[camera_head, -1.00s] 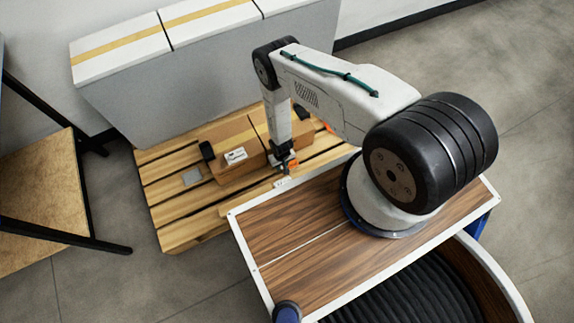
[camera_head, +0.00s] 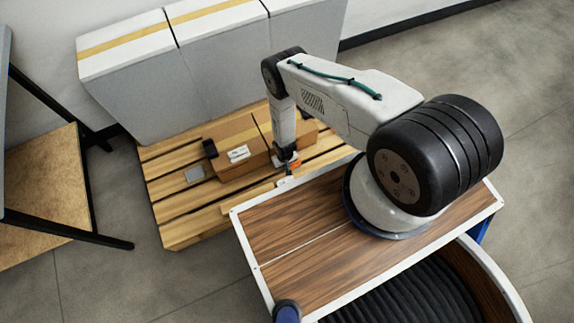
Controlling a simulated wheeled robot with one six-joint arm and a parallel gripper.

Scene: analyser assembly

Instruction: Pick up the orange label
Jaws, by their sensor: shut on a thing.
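My gripper (camera_head: 286,165) points down over the wooden pallet, just right of the front cardboard box (camera_head: 240,165). A small orange piece, which looks like the orange label (camera_head: 295,163), shows at its fingertips. The jaws are shut on it, though the fingers are small and partly hidden by the wrist. I cannot tell whether it is clear of the surface below.
The pallet (camera_head: 175,209) also bears a black item (camera_head: 209,148), a white label (camera_head: 238,153) on the box and a grey plate (camera_head: 194,174). Large grey cartons (camera_head: 216,85) stand behind. A black-framed table (camera_head: 45,185) is at left; floor is free at right.

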